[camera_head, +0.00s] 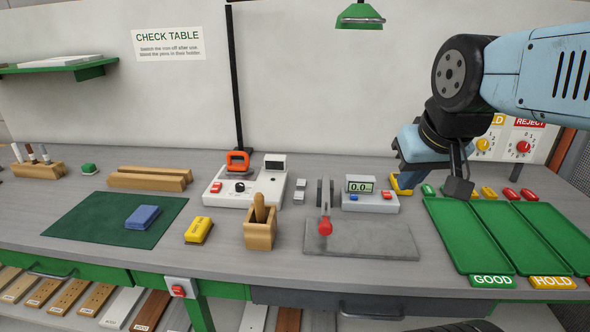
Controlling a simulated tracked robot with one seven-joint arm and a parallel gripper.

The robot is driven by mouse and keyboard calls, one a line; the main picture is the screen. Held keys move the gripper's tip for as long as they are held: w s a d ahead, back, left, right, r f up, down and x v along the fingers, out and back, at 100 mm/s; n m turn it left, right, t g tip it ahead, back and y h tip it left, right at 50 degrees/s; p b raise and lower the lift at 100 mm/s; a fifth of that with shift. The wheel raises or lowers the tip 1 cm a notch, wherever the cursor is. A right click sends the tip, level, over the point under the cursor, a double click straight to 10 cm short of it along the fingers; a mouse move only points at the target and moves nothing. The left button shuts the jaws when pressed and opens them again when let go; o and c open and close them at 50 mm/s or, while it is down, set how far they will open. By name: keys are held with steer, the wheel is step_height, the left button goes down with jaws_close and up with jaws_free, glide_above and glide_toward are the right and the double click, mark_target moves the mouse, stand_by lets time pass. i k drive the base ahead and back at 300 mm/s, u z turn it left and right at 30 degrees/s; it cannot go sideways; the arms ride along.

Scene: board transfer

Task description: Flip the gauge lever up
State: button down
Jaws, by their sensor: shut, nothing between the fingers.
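The gauge lever (325,203) is a pale metal arm with a red ball knob (325,228) at its front end. It extends from a dark upright holder toward the front, with the knob low over the grey gauge plate (375,240). My gripper (458,188) is shut and empty. It is above the back of the table, right of the display box and well apart from the lever.
Green trays (466,240) lie at the right, with coloured pieces behind them. A white soldering station (243,187) and a wooden holder (260,232) stand left of the lever. A yellow block (198,230) and a blue block (142,217) lie farther left.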

mark_target(326, 227)
steer(key=u, duration=0.3)
steer(key=k, duration=0.4)
steer(key=u, duration=0.45)
